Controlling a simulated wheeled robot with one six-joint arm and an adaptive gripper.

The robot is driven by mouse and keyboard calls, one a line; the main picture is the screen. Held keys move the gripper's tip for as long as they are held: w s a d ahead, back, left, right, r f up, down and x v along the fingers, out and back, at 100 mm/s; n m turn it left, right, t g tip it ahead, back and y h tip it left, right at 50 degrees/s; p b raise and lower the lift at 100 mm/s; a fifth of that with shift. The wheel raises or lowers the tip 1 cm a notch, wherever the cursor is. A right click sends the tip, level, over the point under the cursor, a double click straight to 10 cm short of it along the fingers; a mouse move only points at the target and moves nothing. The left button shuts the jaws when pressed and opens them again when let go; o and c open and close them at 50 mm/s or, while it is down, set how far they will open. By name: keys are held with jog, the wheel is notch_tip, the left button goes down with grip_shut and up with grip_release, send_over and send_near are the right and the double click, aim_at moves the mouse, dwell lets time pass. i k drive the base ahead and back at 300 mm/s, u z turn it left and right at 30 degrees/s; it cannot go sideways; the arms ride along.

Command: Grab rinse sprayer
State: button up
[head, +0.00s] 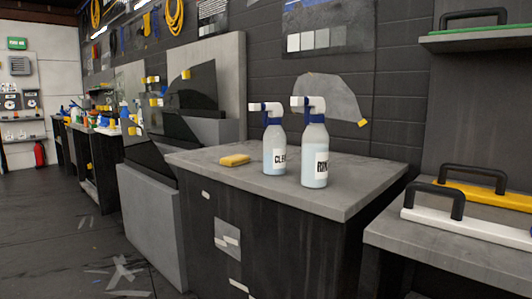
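The rinse sprayer (315,154) stands upright on the grey top of the cabinet (362,172). It is a clear bottle of pale liquid with a blue and white spray head, and its white label is partly cut off, showing "RIN". A similar sprayer (274,148) with a label starting "CLE" stands upright just left of it and slightly farther back. The rinse sprayer's nozzle points left. My gripper is not in view.
A yellow sponge (235,160) lies left of the bottles. A right-hand bench (455,250) holds white (470,227) and yellow (490,194) handled tools. Dark panels (190,105) lean behind the cabinet's left side. Open floor (60,220) lies at left, with scraps on it.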

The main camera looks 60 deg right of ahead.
aim_at(315, 137)
jog(key=i, duration=1.25)
jog(key=z, duration=4.1)
